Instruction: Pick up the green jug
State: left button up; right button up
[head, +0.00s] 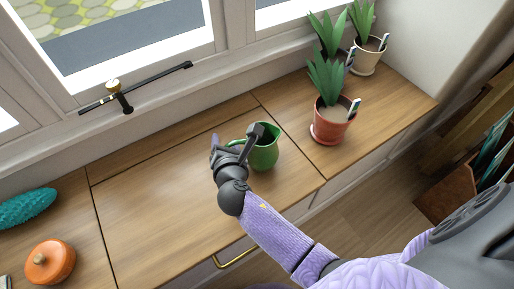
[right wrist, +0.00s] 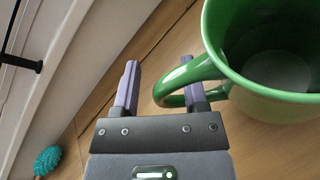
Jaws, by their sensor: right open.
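The green jug (head: 265,153) stands upright on the wooden cabinet top, its handle towards the left. In the right wrist view the jug (right wrist: 265,95) fills the upper right, and I look down into its open mouth. My right gripper (head: 237,137) is at the handle side of the jug, fingers apart. In the right wrist view the gripper (right wrist: 160,68) has its left finger clear of the handle. The handle's curve reaches into the gap and overlaps the right finger. I cannot tell whether they touch. My left gripper is out of view.
A potted plant in a red pot (head: 331,122) stands right of the jug, with a white-potted plant (head: 368,58) behind. An orange round pot (head: 50,262) and a teal spiky object (head: 27,207) lie far left. The wooden top (head: 150,210) left of the jug is clear.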

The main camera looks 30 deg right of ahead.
grip_shut()
dwell(1.2)
jog(key=shift+r, duration=0.1)
